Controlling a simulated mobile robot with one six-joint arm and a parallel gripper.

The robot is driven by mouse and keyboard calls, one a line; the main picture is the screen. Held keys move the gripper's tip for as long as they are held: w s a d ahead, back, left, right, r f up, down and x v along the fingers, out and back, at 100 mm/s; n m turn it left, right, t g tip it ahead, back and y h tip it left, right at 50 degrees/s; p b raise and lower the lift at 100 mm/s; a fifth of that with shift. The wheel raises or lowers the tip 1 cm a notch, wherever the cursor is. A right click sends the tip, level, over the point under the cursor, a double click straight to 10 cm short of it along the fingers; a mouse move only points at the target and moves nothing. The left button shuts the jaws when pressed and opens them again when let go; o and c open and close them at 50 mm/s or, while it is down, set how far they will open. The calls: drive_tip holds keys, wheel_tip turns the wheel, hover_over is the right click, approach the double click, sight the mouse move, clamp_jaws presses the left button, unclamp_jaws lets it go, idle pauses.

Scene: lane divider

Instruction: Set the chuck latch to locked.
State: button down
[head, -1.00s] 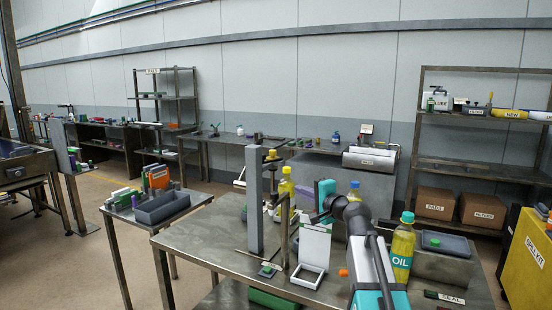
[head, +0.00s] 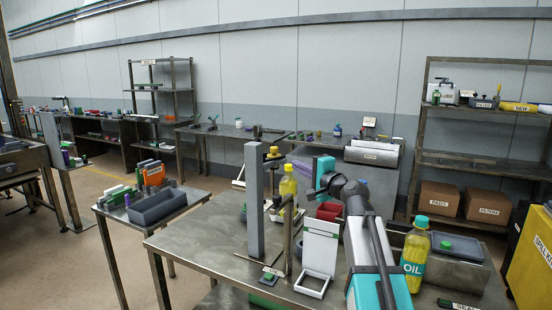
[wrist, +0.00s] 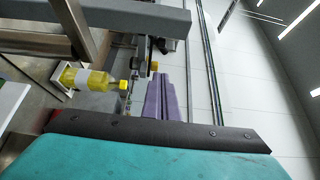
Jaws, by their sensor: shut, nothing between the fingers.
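My gripper (head: 300,164) is above the metal bench (head: 215,232), behind the white sign stand and right of the grey upright post (head: 254,203). In the wrist view, my gripper (wrist: 158,76) shows its purplish fingers together with nothing held. A slim metal frame stands beside the post, with a yellow knob (head: 271,152) near its top. A yellow bottle (head: 288,183) stands close by; it also shows in the wrist view (wrist: 85,78). I cannot make out which part is the chuck latch, or its setting.
The white sign stand (head: 319,243) and the oil bottle (head: 414,260) are near my arm. A red bin (head: 328,211) sits behind the stand. A side table with a grey tray (head: 157,207) is at left. The bench's left front is mostly clear.

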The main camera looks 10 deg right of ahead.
drive_tip(key=shift+w, duration=0.1)
drive_tip(key=s+a+p+x, duration=0.1)
drive_tip(key=p+x, duration=0.3)
drive_tip(key=x, duration=0.8)
drive_tip(key=shift+w+a, duration=0.35)
drive_tip(key=shift+a, duration=0.4)
drive_tip(key=shift+f, duration=0.1)
